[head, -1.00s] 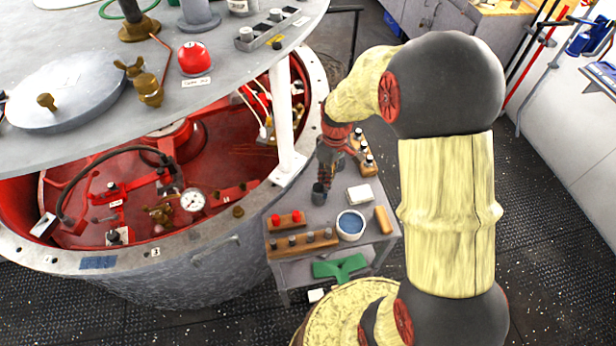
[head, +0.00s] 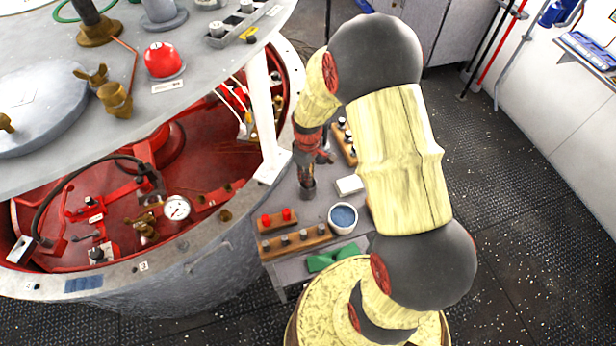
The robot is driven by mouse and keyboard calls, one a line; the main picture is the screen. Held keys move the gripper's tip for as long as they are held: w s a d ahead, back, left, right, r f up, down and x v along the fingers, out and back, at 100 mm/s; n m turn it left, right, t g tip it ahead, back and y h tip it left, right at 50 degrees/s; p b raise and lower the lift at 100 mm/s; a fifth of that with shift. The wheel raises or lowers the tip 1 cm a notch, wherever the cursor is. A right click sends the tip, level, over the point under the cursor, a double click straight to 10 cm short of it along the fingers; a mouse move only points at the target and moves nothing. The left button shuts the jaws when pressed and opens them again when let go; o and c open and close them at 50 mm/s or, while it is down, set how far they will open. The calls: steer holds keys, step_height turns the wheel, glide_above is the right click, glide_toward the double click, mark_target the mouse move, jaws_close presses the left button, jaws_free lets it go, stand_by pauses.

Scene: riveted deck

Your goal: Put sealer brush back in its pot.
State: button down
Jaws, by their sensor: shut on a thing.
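My gripper (head: 307,160) hangs over the small grey bench (head: 285,205) beside the red-lined vessel, pointing down. It is shut on a slim, dark reddish-brown thing that appears to be the sealer brush (head: 306,178); the fingers hide most of it. A small dark grey cylindrical pot (head: 307,192) stands directly under the gripper. The brush's lower end lies at or just above the pot's mouth; I cannot tell whether it is inside. A white tub with blue contents (head: 343,217) stands to the right and nearer.
Wooden racks with red knobs (head: 277,220) and grey knobs (head: 294,242) stand at the bench's front left. A white block (head: 349,185) lies right of the pot. A white post (head: 262,115) and the vessel rim rise close on the left. A green thing (head: 333,256) shows below.

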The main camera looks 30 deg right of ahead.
steer(key=shift+f, duration=0.4)
steer(key=shift+f, duration=0.15)
steer(key=c, duration=1.9)
jaws_free()
steer(key=shift+o, duration=0.8)
